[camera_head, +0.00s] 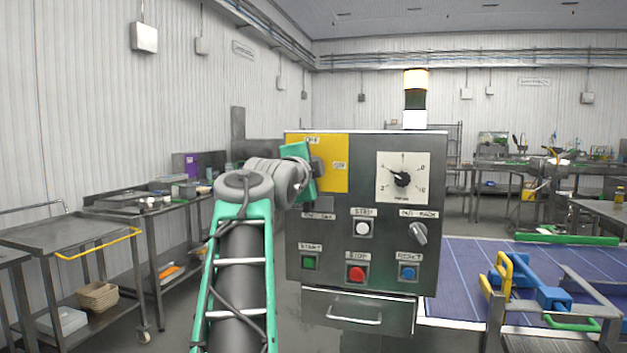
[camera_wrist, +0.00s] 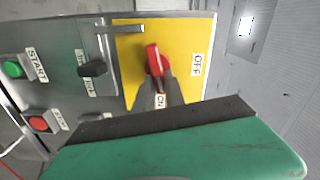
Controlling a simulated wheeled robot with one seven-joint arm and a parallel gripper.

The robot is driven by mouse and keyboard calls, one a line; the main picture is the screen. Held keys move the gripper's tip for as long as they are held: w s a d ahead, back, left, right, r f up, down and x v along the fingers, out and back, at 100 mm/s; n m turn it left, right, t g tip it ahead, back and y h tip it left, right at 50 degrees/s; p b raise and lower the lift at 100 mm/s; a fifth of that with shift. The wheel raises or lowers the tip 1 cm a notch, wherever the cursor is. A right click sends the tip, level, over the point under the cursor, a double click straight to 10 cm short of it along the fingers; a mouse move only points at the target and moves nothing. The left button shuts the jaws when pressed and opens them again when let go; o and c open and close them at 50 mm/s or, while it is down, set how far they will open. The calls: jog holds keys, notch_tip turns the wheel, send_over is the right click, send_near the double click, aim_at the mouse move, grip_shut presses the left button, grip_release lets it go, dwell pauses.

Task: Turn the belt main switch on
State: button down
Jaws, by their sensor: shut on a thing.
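The belt main switch is a red rotary handle (camera_wrist: 153,58) on a yellow plate (camera_head: 334,176) at the upper left of the grey control panel (camera_head: 437,190). In the head view, the plate has an OFF label at its top and an ON label at its right, and my wrist hides the handle. In the wrist view, my gripper (camera_wrist: 159,85) is shut on the red handle. The handle lies lengthwise along the line towards the ON label, slightly tilted; its exact setting is hard to tell. The fingers partly cover the ON label.
A blue belt (camera_head: 470,285) lies to the right. Steel tables stand left.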

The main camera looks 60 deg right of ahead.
jog(key=shift+f+m+b, duration=0.3)
jog(key=shift+m+b, duration=0.5)
jog(key=shift+m, duration=0.3)
jog(key=c, duration=1.4)
grip_release()
jog(key=shift+r, duration=0.1)
jog(key=shift+a, duration=0.1)
jog(key=s+a+b, duration=0.1)
jog(key=a, duration=0.6)
jog(key=shift+a, duration=0.25)
jog(key=shift+s, duration=0.15)
